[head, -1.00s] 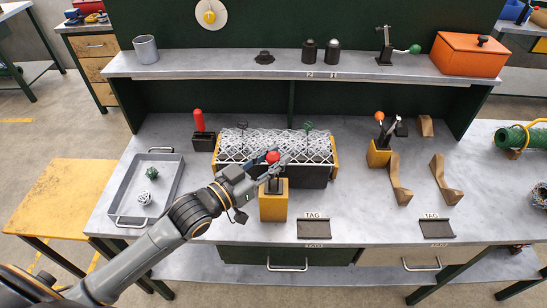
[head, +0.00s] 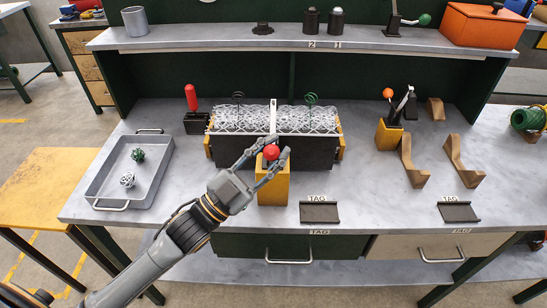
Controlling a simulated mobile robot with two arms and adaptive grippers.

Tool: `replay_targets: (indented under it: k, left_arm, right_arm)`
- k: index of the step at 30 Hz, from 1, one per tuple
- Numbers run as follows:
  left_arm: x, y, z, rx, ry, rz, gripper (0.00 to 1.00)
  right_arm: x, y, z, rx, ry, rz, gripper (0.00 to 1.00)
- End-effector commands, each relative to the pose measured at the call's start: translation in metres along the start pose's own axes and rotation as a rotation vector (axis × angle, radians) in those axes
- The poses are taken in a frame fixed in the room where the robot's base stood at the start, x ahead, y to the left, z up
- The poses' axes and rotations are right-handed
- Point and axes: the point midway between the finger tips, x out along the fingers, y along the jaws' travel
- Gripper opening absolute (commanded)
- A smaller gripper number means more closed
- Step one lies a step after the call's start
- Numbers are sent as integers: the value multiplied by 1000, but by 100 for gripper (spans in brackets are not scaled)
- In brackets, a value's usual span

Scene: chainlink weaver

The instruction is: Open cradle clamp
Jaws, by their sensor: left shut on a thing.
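The cradle (head: 275,152) is a dark block with yellow ends at the middle of the bench, with silvery wire mesh (head: 235,119) lying along its top. A yellow clamp block (head: 273,188) stands at its front. A red ball knob (head: 271,152) shows above this block. My left gripper (head: 277,147) comes from the lower left, its fingers closed around the red knob. A pale narrow bar (head: 273,115) crosses the mesh behind the knob, pointing up and back in the picture. The gripper hides the clamp's lever and joint. My right gripper is out of view.
A grey tray (head: 96,187) with two small mesh balls is on the left. A red-handled tool (head: 191,98) stands beside the cradle. A yellow tool holder (head: 389,136) and wooden brackets (head: 412,165) are on the right.

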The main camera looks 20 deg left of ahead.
Motion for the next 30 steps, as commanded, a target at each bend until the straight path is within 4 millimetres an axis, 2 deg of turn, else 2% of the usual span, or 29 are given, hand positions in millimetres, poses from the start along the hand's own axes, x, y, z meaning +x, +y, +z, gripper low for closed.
replay_targets:
  k: [1,4,9,30]
  left_arm:
    - [-8,8,12,30,26,1,0]
    - [-12,12,14,96,90,2,0]
    - [-19,19,16,93,90,2,0]
    - [-31,30,33,90,81,3,0]
  right_arm:
    - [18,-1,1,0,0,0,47]
    - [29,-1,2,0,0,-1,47]
    - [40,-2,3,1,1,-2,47]
    - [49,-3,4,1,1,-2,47]
